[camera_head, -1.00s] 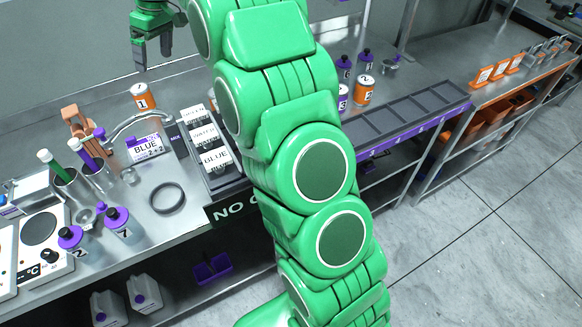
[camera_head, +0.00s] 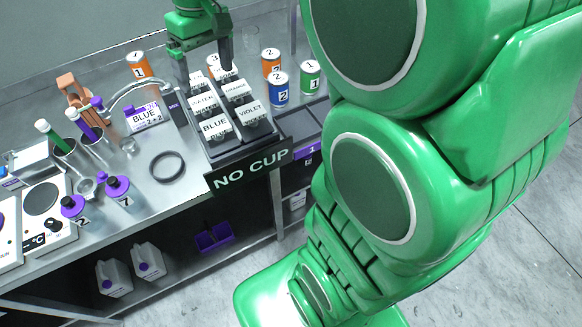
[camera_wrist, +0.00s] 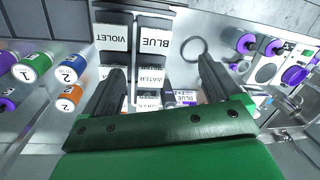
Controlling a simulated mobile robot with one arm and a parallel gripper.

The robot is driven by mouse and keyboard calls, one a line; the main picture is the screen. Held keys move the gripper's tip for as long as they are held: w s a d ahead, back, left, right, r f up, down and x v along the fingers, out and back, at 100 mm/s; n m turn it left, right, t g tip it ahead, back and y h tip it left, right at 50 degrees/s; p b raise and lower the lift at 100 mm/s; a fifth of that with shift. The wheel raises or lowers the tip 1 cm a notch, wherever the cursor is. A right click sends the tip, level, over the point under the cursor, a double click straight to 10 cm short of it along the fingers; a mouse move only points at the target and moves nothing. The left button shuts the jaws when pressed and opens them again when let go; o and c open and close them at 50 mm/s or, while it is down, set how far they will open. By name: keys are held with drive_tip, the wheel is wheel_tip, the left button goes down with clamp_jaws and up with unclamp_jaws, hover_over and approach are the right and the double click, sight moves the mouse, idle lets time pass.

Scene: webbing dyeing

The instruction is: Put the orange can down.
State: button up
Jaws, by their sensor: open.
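One orange can (camera_head: 139,65), marked 1, stands upright at the back of the bench, left of the dark rack. Another orange can (camera_head: 271,62), marked 2, stands right of the rack, behind a blue can (camera_head: 278,88). The orange can beside the blue one also shows at the left of the wrist view (camera_wrist: 70,97). My gripper (camera_head: 205,72) is open over the back of the rack of labelled boxes, between the two orange cans and apart from both. In the wrist view nothing is held between its fingers (camera_wrist: 158,88).
The rack holds boxes labelled BLUE (camera_head: 215,127), VIOLET (camera_head: 252,112) and others. A green can (camera_head: 310,75) stands beside the blue can. A curved tap (camera_head: 140,90), a black ring (camera_head: 167,167) and purple-capped bottles (camera_head: 118,190) occupy the left bench. A NO CUP sign (camera_head: 250,168) fronts the rack.

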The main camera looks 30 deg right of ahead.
drive_tip(key=s+d+f+m, duration=0.1)
drive_tip(key=s+f, duration=0.1)
drive_tip(key=s, duration=0.6)
drive_tip(key=s+d+f+m+h, duration=0.1)
drive_tip(key=s+d+f, duration=0.1)
drive_tip(key=s, duration=0.6)
drive_tip(key=s+d+f+m+g, duration=0.1)
drive_tip(key=s+d+f, duration=0.1)
drive_tip(key=s, duration=0.6)
drive_tip(key=shift+f+m, duration=0.4)
drive_tip(key=shift+s, duration=0.1)
drive_tip(key=shift+o, duration=0.8)
drive_tip(key=w+d+r+t, duration=0.2)
drive_tip(key=w+d+r, duration=0.15)
drive_tip(key=w, duration=0.75)
drive_tip(key=w+d+r+t, duration=0.2)
drive_tip(key=w+r, duration=0.2)
drive_tip(key=w, duration=0.6)
drive_tip(key=w+d+r+t, duration=0.1)
drive_tip(key=w+d+r, duration=0.1)
drive_tip(key=w+d, duration=0.5)
drive_tip(key=w+d+r+t, duration=0.1)
drive_tip(key=w+d+r, duration=0.2)
drive_tip(key=w+d, duration=0.35)
drive_tip(key=w+x, duration=0.1)
drive_tip(key=x, duration=0.9)
drive_tip(key=shift+d+r, duration=0.1)
